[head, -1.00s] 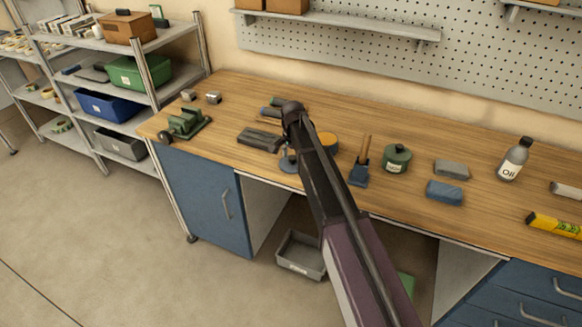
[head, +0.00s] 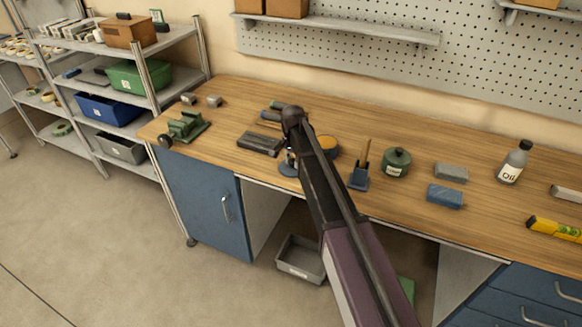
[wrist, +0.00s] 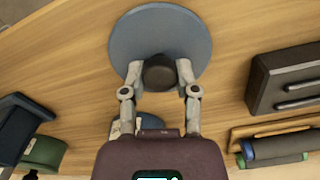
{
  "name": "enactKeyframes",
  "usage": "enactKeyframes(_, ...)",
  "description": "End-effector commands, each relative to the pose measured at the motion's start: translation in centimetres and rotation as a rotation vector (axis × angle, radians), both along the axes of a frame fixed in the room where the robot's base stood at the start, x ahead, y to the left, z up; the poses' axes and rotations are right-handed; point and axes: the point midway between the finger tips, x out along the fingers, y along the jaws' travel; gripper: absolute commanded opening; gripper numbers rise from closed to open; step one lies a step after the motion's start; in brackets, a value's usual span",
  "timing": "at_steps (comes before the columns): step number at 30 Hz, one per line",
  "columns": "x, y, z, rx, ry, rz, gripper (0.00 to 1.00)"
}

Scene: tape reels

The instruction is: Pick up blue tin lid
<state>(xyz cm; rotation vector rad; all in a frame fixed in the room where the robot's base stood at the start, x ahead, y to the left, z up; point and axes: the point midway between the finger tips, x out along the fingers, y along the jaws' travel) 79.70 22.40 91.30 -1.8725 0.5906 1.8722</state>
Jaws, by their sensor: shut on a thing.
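The blue tin lid (wrist: 132,45) is a flat grey-blue disc with a dark round knob (wrist: 158,72) at its middle. My gripper (wrist: 158,76) is shut on the knob, one finger on each side. In the head view the lid (head: 287,170) shows at the front edge of the wooden bench, partly hidden by my arm. I cannot tell whether it touches the bench or hangs just above it.
A dark block (head: 260,144) lies left of the lid. An orange-topped round thing (head: 329,146), a blue holder with a wooden handle (head: 360,175) and a green pot (head: 396,163) stand to the right. A green vise (head: 186,127) sits at the left end.

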Motion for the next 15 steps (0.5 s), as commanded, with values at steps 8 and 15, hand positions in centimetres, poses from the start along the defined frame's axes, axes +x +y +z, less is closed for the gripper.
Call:
enactKeyframes(8,0.01,0.03,-0.02,0.0,0.0,0.0,0.0)
enactKeyframes(15,0.01,0.04,0.39,0.0,0.0,0.0,0.0)
